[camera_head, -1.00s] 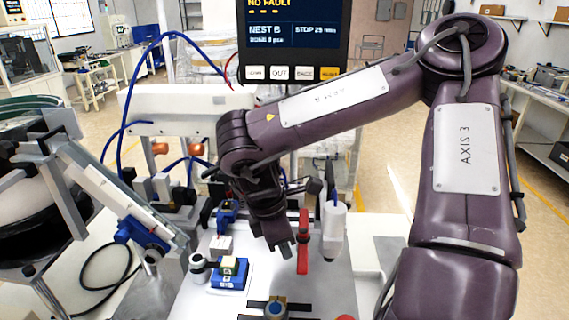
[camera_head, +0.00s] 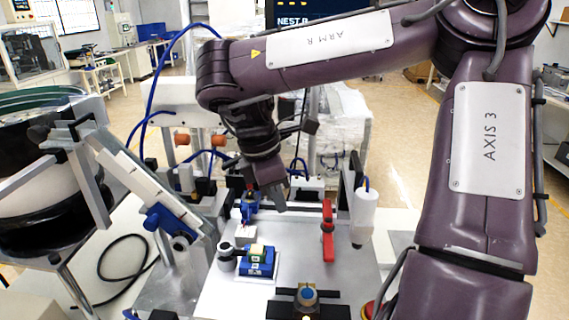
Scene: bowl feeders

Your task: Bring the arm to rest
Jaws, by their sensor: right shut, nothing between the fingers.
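My right arm, marked "ARM R" and "AXIS 3", comes in from the right and bends over the work plate. Its gripper (camera_head: 279,204) points down, shut and empty, in the air over the back part of the plate. It appears clear of the fixtures, though the exact height is hard to tell. The blue block with a yellow-green part on top (camera_head: 257,260) sits in front of it, to the lower left. The red upright piece (camera_head: 327,232) stands to its right. My left gripper is out of the picture.
A white bottle (camera_head: 364,215) stands right of the red piece. A bowl feeder (camera_head: 40,190) with a sloping track (camera_head: 140,185) fills the left. A blue-topped knob (camera_head: 307,295) is at the front. A monitor (camera_head: 300,14) is partly hidden behind my arm.

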